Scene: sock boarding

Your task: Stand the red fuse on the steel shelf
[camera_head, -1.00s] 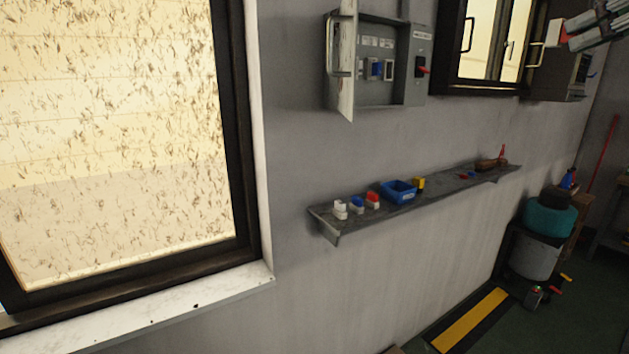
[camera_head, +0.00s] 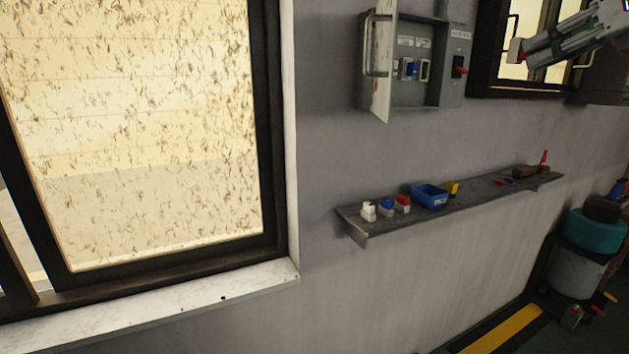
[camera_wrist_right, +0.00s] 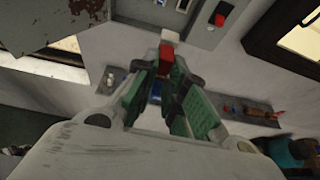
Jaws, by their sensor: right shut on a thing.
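My right gripper (camera_head: 526,53) is at the upper right of the head view, shut on a red fuse (camera_head: 515,51) and holding it in the air, above shelf height. In the right wrist view the red fuse (camera_wrist_right: 166,53) with its white end sits between the green-padded fingertips (camera_wrist_right: 163,65). The steel shelf (camera_head: 478,190) runs along the wall, below the gripper in the picture. On its left end stand a white fuse (camera_head: 368,211), a blue-and-white one (camera_head: 387,207) and another red-and-white one (camera_head: 402,204). My left gripper is out of view.
A blue bin (camera_head: 429,197) and a yellow item (camera_head: 451,189) stand mid-shelf; a brown tool (camera_head: 528,172) lies near its right end. Bare shelf shows between them. Above is an open fuse box (camera_head: 437,88) with its door (camera_head: 384,65) swung out. A window is at the left.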

